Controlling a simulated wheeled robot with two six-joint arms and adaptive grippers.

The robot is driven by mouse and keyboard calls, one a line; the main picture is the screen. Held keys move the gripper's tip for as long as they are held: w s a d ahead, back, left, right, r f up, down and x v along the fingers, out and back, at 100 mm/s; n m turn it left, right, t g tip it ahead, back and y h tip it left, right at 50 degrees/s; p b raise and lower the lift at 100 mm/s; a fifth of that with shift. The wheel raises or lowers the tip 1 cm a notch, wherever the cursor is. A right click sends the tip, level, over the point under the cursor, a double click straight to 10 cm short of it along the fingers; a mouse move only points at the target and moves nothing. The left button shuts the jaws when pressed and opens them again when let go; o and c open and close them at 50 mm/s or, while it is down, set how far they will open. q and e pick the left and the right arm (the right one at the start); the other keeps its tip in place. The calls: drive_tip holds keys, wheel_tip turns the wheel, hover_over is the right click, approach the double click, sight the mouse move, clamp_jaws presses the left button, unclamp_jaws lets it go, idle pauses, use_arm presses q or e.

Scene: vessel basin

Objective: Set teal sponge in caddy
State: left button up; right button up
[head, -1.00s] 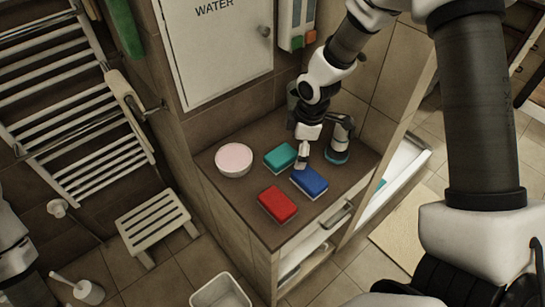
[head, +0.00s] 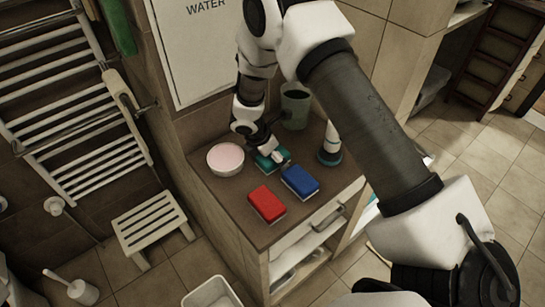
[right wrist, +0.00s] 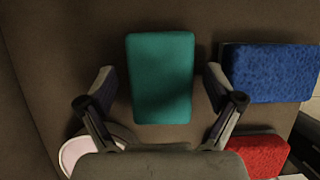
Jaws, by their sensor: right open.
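The teal sponge (head: 284,153) lies flat on the brown counter top (head: 228,200), partly covered by my right gripper in the head view. My right gripper (head: 268,150) is over it, open and empty. In the right wrist view the teal sponge (right wrist: 161,78) lies between the two spread fingers (right wrist: 160,88), with a gap on each side. I cannot tell which thing is the caddy. A grey-green cup (head: 295,105) stands at the back of the counter. My left gripper is not in view.
A blue sponge (head: 300,180) and a red sponge (head: 267,203) lie in front of the teal one. A pink-topped white bowl (head: 225,159) is close on the left, a white-and-teal bottle (head: 330,147) on the right. A white bin (head: 212,293) is on the floor.

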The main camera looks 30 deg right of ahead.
drive_tip(key=c, duration=0.9)
drive_tip(key=shift+c, duration=0.5)
drive_tip(key=shift+r, duration=0.15)
